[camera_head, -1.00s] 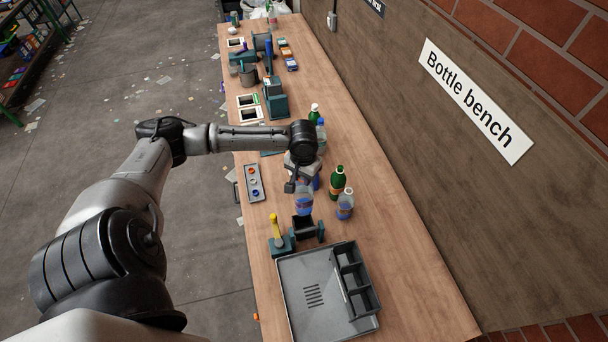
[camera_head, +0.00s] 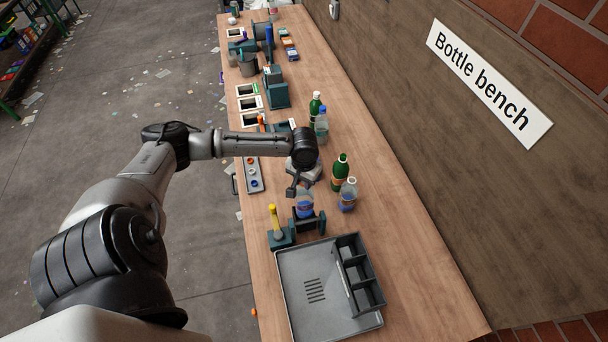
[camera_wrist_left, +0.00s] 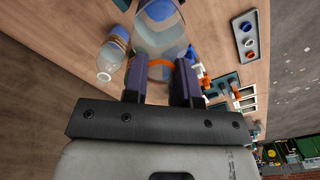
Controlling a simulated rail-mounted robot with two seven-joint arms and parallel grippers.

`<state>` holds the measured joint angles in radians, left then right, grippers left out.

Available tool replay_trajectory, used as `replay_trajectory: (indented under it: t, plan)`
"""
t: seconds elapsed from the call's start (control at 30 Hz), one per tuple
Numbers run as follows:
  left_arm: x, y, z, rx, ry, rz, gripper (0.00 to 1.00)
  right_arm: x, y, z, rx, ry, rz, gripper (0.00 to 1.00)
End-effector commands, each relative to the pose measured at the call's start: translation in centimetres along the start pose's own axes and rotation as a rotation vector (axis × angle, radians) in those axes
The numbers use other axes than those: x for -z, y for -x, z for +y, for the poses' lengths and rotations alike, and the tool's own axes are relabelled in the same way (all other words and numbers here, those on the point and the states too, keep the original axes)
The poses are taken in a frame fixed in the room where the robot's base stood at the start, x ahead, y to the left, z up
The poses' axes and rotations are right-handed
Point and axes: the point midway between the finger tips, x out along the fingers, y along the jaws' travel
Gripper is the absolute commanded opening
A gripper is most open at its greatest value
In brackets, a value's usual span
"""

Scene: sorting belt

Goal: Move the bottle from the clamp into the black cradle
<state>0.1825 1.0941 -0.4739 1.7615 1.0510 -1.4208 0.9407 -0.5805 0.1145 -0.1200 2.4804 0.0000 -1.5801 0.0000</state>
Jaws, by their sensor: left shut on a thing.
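A clear bottle with blue and orange markings (camera_head: 304,207) hangs upright from my left gripper (camera_head: 292,190). In the left wrist view the two fingers (camera_wrist_left: 161,84) are shut on the bottle (camera_wrist_left: 160,38) at its orange ring. The black cradle (camera_head: 308,222), between teal end pieces beside a yellow lever (camera_head: 274,216), is directly under the bottle, which partly hides it. I cannot tell whether the bottle touches the cradle. A teal fixture with an orange lever (camera_head: 262,123), likely the clamp, is farther back, partly hidden by my arm. My right gripper is not in view.
A green bottle (camera_head: 339,172) and another clear bottle (camera_head: 348,196) stand close right of the held one. A grey tray with compartments (camera_head: 297,298) lies in front. A grey strip with coloured caps (camera_head: 253,176) is at left.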

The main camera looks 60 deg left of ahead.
Motion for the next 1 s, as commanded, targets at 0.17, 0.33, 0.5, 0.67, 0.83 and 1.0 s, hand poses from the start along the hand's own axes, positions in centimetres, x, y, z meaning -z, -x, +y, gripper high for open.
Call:
replay_trajectory:
  t: [0.17, 0.33, 0.5, 0.67, 0.83, 1.0]
  plan:
    - [0.0, -2.3, 0.0, -0.001, 0.001, -0.001, 0.0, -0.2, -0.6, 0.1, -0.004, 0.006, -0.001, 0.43]
    - [0.0, -4.1, 0.1, 0.0, 0.001, -0.001, 0.0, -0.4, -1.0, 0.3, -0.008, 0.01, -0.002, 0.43]
    - [0.0, -5.6, 0.1, -0.001, 0.001, 0.0, 0.0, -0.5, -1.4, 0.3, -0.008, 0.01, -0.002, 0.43]
    - [0.0, -6.6, 0.1, -0.001, 0.0, 0.0, 0.0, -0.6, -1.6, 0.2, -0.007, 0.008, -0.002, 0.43]
    - [0.0, -7.1, 0.0, 0.0, 0.001, 0.001, 0.0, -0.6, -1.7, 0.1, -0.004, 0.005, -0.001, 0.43]
    - [0.0, -7.3, 0.0, 0.0, 0.0, 0.001, 0.0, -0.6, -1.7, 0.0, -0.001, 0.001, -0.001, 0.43]
